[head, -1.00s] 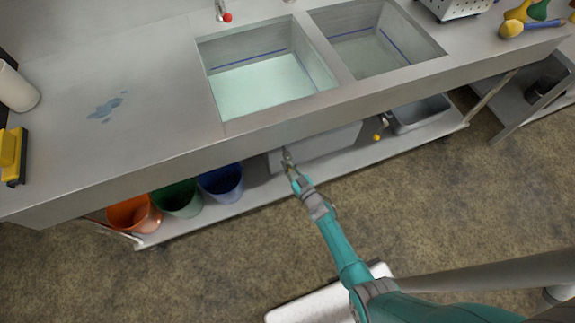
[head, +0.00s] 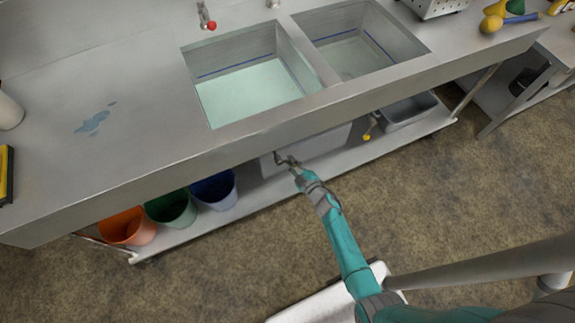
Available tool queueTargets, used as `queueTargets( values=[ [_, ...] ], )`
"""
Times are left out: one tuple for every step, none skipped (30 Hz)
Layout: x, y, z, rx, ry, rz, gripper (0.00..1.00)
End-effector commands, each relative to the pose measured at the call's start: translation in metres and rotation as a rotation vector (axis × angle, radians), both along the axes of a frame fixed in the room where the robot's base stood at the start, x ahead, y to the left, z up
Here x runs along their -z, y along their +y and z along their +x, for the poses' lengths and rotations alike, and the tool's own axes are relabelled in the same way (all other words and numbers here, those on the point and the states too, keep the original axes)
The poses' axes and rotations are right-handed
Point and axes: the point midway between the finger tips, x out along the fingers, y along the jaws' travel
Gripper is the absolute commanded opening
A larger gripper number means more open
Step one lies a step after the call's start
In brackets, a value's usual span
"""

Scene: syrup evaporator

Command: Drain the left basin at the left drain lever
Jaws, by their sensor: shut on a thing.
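The left basin (head: 232,52) is sunk in the steel counter and holds pale greenish water below a blue line on its wall. My gripper (head: 281,160) is under the counter's front edge, below the left basin, in front of a grey tub. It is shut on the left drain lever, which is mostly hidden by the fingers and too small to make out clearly. A second lever with a yellow knob (head: 367,136) hangs to the right, under the right basin (head: 335,20), apart from my gripper.
The counter's front edge (head: 150,178) overhangs my gripper. On the lower shelf (head: 260,195) are orange (head: 127,226), green (head: 171,209) and blue (head: 214,190) buckets, the grey tub (head: 318,144) and a grey bin (head: 408,112). A red-tipped tap (head: 207,20) stands behind the left basin.

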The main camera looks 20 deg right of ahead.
Motion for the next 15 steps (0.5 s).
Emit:
queueTargets(
  values=[
    [-0.003, -0.002, 0.0, 0.001, -0.002, -0.043, 0.0],
    [-0.005, -0.004, 0.0, 0.0, -0.003, -0.073, 0.0],
    [-0.007, -0.006, 0.0, 0.0, -0.002, -0.11, 0.0],
    [-0.009, -0.007, 0.0, -0.001, -0.002, -0.139, 0.0],
    [-0.01, -0.008, 0.0, 0.0, -0.002, -0.166, 0.0],
    [-0.012, -0.01, 0.0, 0.0, -0.001, -0.205, 0.0],
    [-0.014, -0.01, 0.0, -0.001, -0.002, -0.231, 0.0],
    [-0.016, -0.011, 0.0, 0.0, -0.003, -0.258, 0.0],
    [-0.018, -0.013, 0.0, 0.0, -0.001, -0.293, 0.0],
    [-0.02, -0.014, 0.0, 0.0, -0.003, -0.32, 0.0],
    [-0.021, -0.014, 0.001, 0.0, -0.003, -0.345, 0.0],
    [-0.023, -0.016, 0.001, 0.0, -0.002, -0.377, 0.0],
    [-0.025, -0.016, 0.0, 0.0, -0.003, -0.399, 0.0],
    [-0.026, -0.017, 0.001, -0.001, -0.002, -0.422, 0.0],
    [-0.028, -0.017, 0.0, -0.001, -0.003, -0.45, 0.0]
  ],
)
